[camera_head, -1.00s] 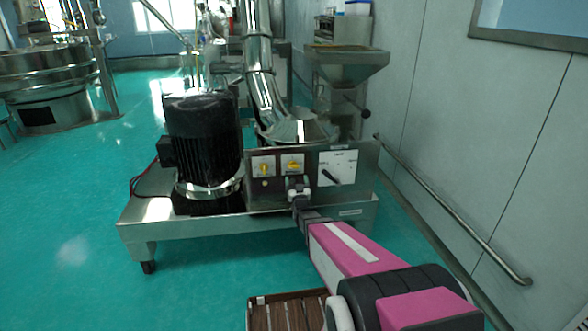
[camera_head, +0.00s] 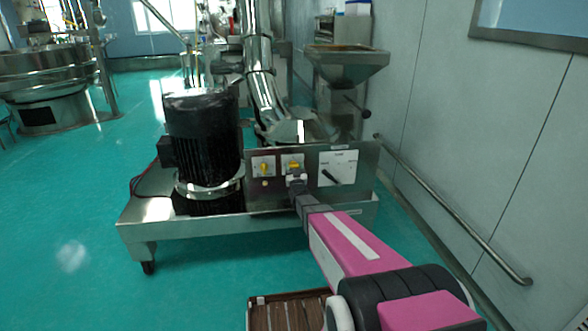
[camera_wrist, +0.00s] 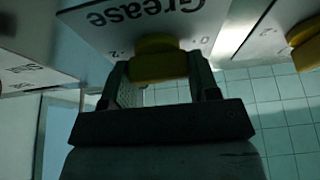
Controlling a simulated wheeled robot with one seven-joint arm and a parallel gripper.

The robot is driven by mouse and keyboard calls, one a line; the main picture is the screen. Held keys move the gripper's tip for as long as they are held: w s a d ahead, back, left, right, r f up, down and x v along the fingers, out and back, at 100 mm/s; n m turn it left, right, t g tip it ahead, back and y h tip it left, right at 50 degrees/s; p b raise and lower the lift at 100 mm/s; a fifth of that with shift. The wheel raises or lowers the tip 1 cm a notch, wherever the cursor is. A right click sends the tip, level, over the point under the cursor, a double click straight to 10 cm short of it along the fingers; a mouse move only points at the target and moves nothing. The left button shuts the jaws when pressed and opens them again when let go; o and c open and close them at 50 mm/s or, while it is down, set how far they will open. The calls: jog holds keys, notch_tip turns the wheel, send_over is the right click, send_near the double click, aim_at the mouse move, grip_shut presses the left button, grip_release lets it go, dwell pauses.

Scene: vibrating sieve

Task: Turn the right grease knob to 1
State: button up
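The right grease knob (camera_head: 293,165) is a small yellow knob on a white plate on the machine's front panel. In the wrist view, this yellow knob (camera_wrist: 157,60) sits between my two fingertips, under an upside-down "Grease" label with a 2 at left and a 0 at right. My gripper (camera_wrist: 160,78) is open around the knob, with one finger close on each side; firm contact cannot be made out. In the head view my gripper (camera_head: 297,181) is just below the knob and hides part of its plate. The left yellow knob (camera_head: 264,168) also shows in the wrist view (camera_wrist: 305,42).
A white dial plate with a black pointer (camera_head: 331,175) is right of the knobs. A black motor (camera_head: 203,140) stands left on the metal base (camera_head: 180,228). A handrail (camera_head: 455,208) runs along the right wall. The floor in front at left is clear.

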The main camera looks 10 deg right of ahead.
jog(key=shift+c, duration=1.3)
jog(key=shift+m, duration=0.3)
jog(key=m+h, duration=0.3)
jog(key=m, duration=0.2)
jog(key=m+g+h, duration=0.1)
jog(key=m, duration=0.2)
jog(key=m+h, duration=0.1)
jog(key=m, duration=0.2)
jog(key=shift+d+g+h, duration=0.1)
jog(key=shift+g+h, duration=0.2)
jog(key=shift+g, duration=0.1)
jog(key=m+g, duration=0.1)
jog(key=m, duration=0.1)
jog(key=m+h, duration=0.1)
jog(key=m, duration=0.2)
jog(key=shift+m+g, duration=0.3)
jog(key=shift+g, duration=0.1)
jog(key=shift+d+f+m+g, duration=0.1)
jog(key=shift+m+g, duration=0.45)
jog(key=shift+m, duration=0.75)
jog(key=shift+f+m+g, duration=0.1)
jog(key=shift+m+g, duration=0.45)
jog(key=shift+m, duration=0.75)
